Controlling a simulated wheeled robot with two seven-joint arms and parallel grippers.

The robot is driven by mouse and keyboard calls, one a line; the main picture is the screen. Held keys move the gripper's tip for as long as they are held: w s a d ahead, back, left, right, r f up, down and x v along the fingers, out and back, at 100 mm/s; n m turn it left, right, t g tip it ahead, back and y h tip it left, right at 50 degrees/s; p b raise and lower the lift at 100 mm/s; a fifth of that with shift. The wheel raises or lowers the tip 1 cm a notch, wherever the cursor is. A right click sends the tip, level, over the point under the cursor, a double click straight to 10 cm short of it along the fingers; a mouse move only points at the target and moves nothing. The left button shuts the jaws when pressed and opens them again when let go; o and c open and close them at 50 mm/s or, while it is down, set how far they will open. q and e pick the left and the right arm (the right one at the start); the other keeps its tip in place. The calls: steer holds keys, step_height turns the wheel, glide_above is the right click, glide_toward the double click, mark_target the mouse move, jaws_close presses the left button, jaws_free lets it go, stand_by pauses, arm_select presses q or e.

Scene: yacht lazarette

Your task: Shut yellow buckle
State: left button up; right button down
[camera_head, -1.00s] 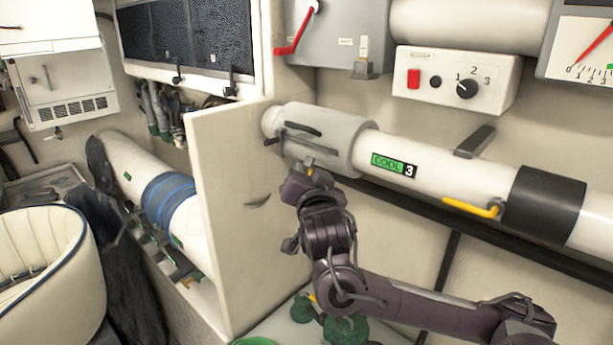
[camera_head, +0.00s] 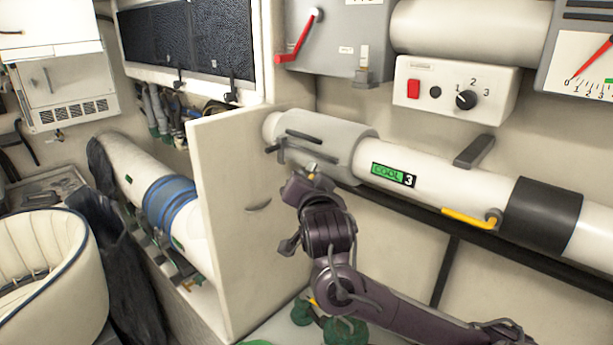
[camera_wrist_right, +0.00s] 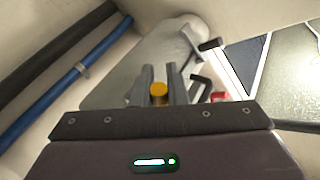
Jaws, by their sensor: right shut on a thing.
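My right gripper (camera_head: 308,172) is at the lower edge of a grey sleeve (camera_head: 335,135) on the white pipe. In the wrist view its two fingers are shut on a short yellow cylindrical piece (camera_wrist_right: 158,93); in the head view only a small yellow spot shows at the fingertips. I cannot tell whether this piece is part of the yellow buckle. A yellow hooked lever (camera_head: 468,219) lies along the pipe farther right, beside a black band (camera_head: 541,212), apart from the gripper. My left gripper is not in view.
Dark bars (camera_head: 304,136) stick out from the grey sleeve near my gripper. A beige panel (camera_head: 235,215) stands left of my right arm. A control box (camera_head: 455,90) and a box with a red lever (camera_head: 298,45) hang above the pipe.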

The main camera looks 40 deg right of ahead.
mark_target(313, 167)
steer(key=shift+d+r+m+g+y+p, duration=0.25)
steer(key=shift+r+m+g+y+p, duration=0.25)
steer(key=shift+m+y, duration=0.45)
steer(key=shift+d+r+m+g+y+p, duration=0.3)
steer(key=shift+m+g+y+p, duration=0.2)
steer(key=shift+m+y+p, duration=0.35)
steer(key=shift+d+r+m+g+y+p, duration=0.2)
steer(key=shift+r+m+g+y+p, duration=0.3)
steer(key=shift+m+y, duration=0.55)
steer(key=c, duration=1.7)
jaws_free()
steer(key=shift+d, duration=0.1)
steer(key=b+v, duration=0.1)
steer(key=v, duration=0.6)
steer(key=shift+s+r+b, duration=0.2)
steer(key=shift+s+b, duration=0.1)
steer(key=shift+b, duration=0.1)
